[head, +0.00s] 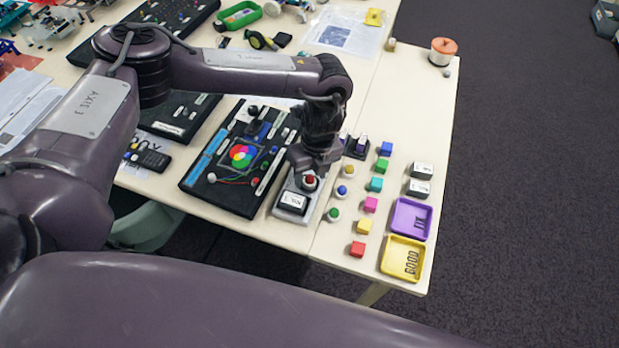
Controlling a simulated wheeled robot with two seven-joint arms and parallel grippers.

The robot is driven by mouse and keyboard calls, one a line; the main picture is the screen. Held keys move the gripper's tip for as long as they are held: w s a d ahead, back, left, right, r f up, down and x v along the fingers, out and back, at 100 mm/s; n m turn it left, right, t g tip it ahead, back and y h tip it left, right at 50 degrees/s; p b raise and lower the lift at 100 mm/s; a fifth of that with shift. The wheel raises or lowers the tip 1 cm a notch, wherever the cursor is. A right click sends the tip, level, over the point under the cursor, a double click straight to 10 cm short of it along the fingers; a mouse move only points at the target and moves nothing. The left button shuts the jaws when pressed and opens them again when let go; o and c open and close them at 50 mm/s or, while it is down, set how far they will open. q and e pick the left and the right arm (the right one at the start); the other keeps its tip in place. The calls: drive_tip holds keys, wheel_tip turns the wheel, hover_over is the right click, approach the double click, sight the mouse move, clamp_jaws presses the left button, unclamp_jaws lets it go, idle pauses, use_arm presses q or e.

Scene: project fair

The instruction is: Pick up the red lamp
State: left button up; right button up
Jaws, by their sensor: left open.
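The red lamp (310,180), a small red dome on a pale base, sits at the back of a grey stand (290,208) with a white labelled block (293,201) in front. My left gripper (309,167) reaches down from above right at the red lamp. Its jaws are open, and the dark wrist hides part of the lamp's surroundings. I cannot tell whether the fingers touch the lamp. My right gripper is out of view.
Blue (342,190) and green (333,214) lamps stand to the right, beside a column of coloured cubes (370,204). A purple tray (428,205) and yellow tray (386,266) lie further right. A black board (190,184) lies left.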

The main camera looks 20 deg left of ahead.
use_arm(q)
drive_tip(key=shift+c, duration=0.5)
drive_tip(key=c, duration=0.8)
drive_tip(key=shift+r, duration=0.15)
